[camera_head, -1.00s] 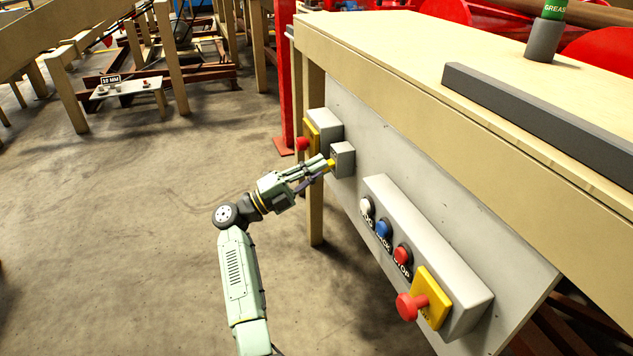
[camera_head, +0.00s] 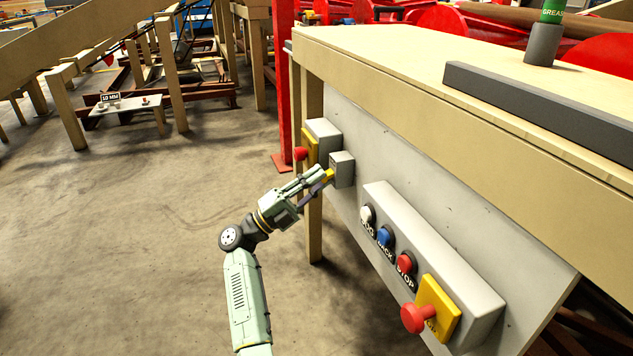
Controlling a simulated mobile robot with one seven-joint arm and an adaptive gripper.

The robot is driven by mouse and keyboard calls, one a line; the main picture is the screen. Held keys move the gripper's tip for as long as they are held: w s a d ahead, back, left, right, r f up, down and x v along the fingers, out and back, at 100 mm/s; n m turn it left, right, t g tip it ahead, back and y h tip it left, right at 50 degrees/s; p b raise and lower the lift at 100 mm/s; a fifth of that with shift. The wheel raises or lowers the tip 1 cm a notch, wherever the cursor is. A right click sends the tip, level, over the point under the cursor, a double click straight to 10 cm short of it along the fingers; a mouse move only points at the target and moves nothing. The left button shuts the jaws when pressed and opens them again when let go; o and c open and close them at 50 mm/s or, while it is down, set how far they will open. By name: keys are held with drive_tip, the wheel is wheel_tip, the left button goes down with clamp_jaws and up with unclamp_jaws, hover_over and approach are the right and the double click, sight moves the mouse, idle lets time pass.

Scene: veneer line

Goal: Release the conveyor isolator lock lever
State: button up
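A small grey box (camera_head: 342,168) is fixed to the grey panel under the wooden bench. A small yellow lever (camera_head: 329,175) sticks out from its front left side; it appears to be the isolator lock lever. My gripper (camera_head: 323,180) reaches up to it from the lower left, with its fingertips at the lever. The fingers partly cover the lever. I cannot tell whether they are closed on it or only touching or beside it.
A grey box with a yellow plate (camera_head: 311,147) and red knob (camera_head: 300,153) is just left of the lever. A control box (camera_head: 440,255) with white, blue and red buttons and a red mushroom knob (camera_head: 415,318) is at lower right.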

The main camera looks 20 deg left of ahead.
drive_tip(key=shift+o, duration=1.2)
